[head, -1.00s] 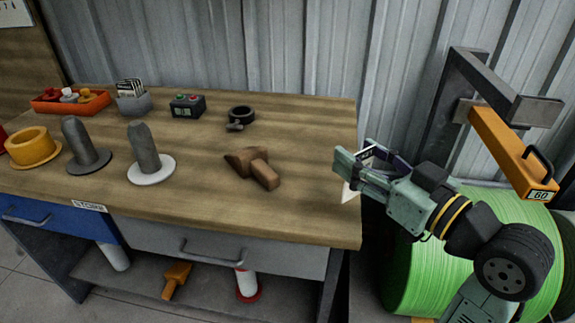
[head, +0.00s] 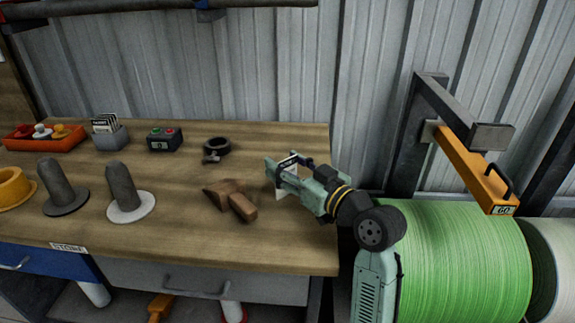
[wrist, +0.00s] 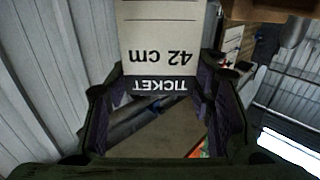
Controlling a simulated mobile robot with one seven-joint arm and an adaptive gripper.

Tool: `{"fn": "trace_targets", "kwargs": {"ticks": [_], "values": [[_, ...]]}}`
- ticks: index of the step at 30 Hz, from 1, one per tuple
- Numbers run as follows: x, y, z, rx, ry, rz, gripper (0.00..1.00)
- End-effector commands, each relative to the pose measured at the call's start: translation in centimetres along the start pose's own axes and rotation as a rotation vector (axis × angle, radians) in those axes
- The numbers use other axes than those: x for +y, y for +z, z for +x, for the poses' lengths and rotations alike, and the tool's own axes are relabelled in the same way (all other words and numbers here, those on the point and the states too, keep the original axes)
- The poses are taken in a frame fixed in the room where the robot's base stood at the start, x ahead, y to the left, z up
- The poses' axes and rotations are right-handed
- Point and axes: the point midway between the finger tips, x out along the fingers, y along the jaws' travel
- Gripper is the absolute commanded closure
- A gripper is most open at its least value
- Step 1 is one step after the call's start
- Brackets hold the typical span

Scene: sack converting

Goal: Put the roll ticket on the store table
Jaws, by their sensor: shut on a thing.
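My gripper (head: 276,174) is shut on the roll ticket (head: 287,189), a white card with a dark band. In the wrist view the ticket (wrist: 160,40) stands between the fingers and reads "TICKET" and "42 cm" upside down. The store table (head: 180,235) is a wooden-topped bench with a "STORE" label on its front edge. I cannot tell how high the ticket is above the wood.
A grey holder of tickets (head: 110,136), a button box (head: 164,139), a dark ring clamp (head: 216,147) and an orange tray (head: 42,138) stand along the back. Two grey posts (head: 122,185) stand at left. Green roll (head: 460,260) and an orange arm (head: 470,170) are right of the table.

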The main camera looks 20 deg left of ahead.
Motion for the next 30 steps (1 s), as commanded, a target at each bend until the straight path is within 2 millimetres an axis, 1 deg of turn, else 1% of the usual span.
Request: {"fn": "trace_targets", "kwargs": {"ticks": [3,10,26,27,30], "values": [[0.0,0.7,-0.1,0.001,0.001,0.001,0.63],[0.0,0.8,-0.1,0.001,0.000,-0.001,0.63],[0.0,2.4,0.0,-0.008,-0.003,0.007,0.63],[0.0,2.5,0.1,-0.008,-0.003,0.009,0.51],[0.0,2.6,0.1,-0.009,-0.003,0.011,0.44]]}}
